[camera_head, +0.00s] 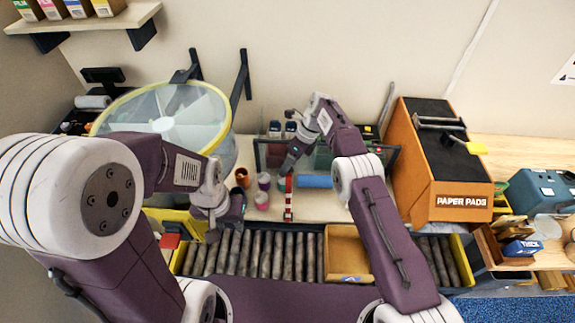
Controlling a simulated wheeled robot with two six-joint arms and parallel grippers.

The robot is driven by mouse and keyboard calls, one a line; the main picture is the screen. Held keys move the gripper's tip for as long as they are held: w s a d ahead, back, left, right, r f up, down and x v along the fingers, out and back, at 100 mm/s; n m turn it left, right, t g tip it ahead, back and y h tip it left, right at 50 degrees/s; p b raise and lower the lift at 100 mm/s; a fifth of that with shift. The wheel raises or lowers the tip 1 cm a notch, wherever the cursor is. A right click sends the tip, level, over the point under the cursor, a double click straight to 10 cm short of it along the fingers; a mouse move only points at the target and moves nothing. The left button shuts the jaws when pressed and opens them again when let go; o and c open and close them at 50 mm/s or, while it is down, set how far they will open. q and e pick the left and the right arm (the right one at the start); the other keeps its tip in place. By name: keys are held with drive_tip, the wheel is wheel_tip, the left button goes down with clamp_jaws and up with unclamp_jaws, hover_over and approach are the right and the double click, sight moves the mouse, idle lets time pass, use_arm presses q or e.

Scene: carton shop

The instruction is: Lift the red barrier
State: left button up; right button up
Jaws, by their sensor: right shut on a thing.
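The red barrier (289,200) is a narrow red bar with pale bands, lying lengthwise toward me over the pale worktop, with its near end by the roller conveyor. My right gripper (286,174) reaches in from the right and is shut on the barrier's far end; its fingers are small and partly hidden. My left gripper (214,232) hangs over the left part of the conveyor, apart from the barrier. Its fingertips are too dark and small to show whether they are open.
The roller conveyor (262,253) runs across the front, with an open cardboard carton (346,252) on it. Small cups (262,200) and a blue block (315,181) flank the barrier. A round-rimmed clear drum (165,120) stands left, an orange paper-pads box (462,203) right.

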drive_tip(key=w+d+r+t+b, duration=0.1)
drive_tip(key=d+r, duration=0.2)
drive_tip(key=r, duration=0.3)
drive_tip(key=w+d+r+t+b, duration=0.1)
drive_tip(key=w+d+r, duration=0.15)
drive_tip(key=r, duration=0.45)
drive_tip(key=s+d+b, duration=0.6)
drive_tip(key=s+d, duration=0.1)
drive_tip(key=d, duration=0.1)
use_arm(q)
wheel_tip(320, 180, down, 12)
drive_tip(key=b, duration=0.3)
drive_tip(key=shift+w+d, duration=0.15)
drive_tip(key=shift+d, duration=0.15)
use_arm(e)
drive_tip(key=s+d+f+n+h, duration=0.2)
drive_tip(key=s+d+f+n, duration=0.2)
drive_tip(key=s+f+n, duration=0.5)
drive_tip(key=s+d+f+n+h, duration=0.2)
drive_tip(key=s+d+f+n, duration=0.3)
drive_tip(key=s+f+n, duration=0.4)
drive_tip(key=s+n, duration=0.4)
drive_tip(key=shift+s+d+f+t, duration=0.15)
drive_tip(key=shift+s+d+t, duration=0.1)
drive_tip(key=shift+s+t, duration=0.1)
